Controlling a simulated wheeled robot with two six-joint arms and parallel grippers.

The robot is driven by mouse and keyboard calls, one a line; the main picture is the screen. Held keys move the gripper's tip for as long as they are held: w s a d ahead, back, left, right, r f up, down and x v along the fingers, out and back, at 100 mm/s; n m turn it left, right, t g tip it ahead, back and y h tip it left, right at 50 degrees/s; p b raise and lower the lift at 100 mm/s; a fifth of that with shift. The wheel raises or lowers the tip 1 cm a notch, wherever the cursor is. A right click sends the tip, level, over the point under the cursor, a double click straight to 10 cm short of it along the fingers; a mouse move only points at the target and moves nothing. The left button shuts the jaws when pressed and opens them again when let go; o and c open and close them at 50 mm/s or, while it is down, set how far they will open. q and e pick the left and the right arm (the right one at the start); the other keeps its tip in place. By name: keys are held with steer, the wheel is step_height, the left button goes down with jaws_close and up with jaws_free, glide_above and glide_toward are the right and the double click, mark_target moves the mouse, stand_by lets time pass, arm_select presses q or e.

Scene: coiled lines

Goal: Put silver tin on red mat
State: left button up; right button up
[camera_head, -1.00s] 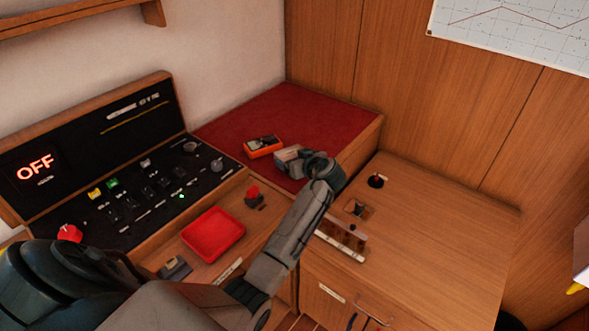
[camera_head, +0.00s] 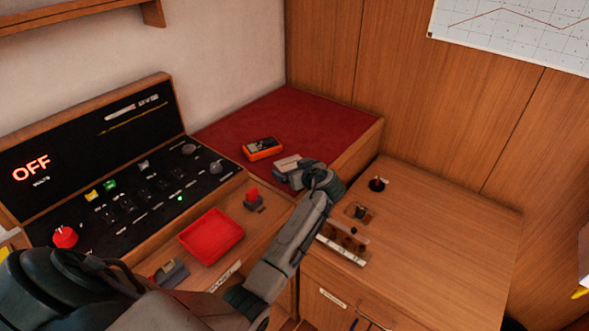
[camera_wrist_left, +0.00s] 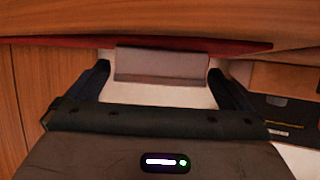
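The silver tin (camera_head: 286,163) is a small grey block at the front part of the red mat (camera_head: 312,107), which covers the raised corner box. Its lower edge overlaps the red strip in the left wrist view, which looks upside down; I cannot tell if it rests fully on the mat. My left gripper (camera_head: 292,176) is at the tin. In the left wrist view the tin (camera_wrist_left: 161,65) lies between the two fingers (camera_wrist_left: 160,75), with a narrow gap on each side. My right gripper is not in view.
An orange-cased device (camera_head: 262,149) lies on the mat left of the tin. A red tray (camera_head: 212,236) and a red-topped switch (camera_head: 253,199) are on the lower wooden ledge. A black control panel (camera_head: 130,185) stands left. The back of the mat is clear.

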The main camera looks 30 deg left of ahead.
arm_select(q)
steer(key=shift+r, duration=0.1)
steer(key=shift+s+d, duration=0.1)
steer(key=shift+d, duration=0.15)
steer(key=b+v, duration=0.3)
steer(key=v, duration=0.8)
steer(key=shift+r, duration=0.3)
steer(key=shift+s+d, duration=0.15)
steer(key=shift+f, duration=0.1)
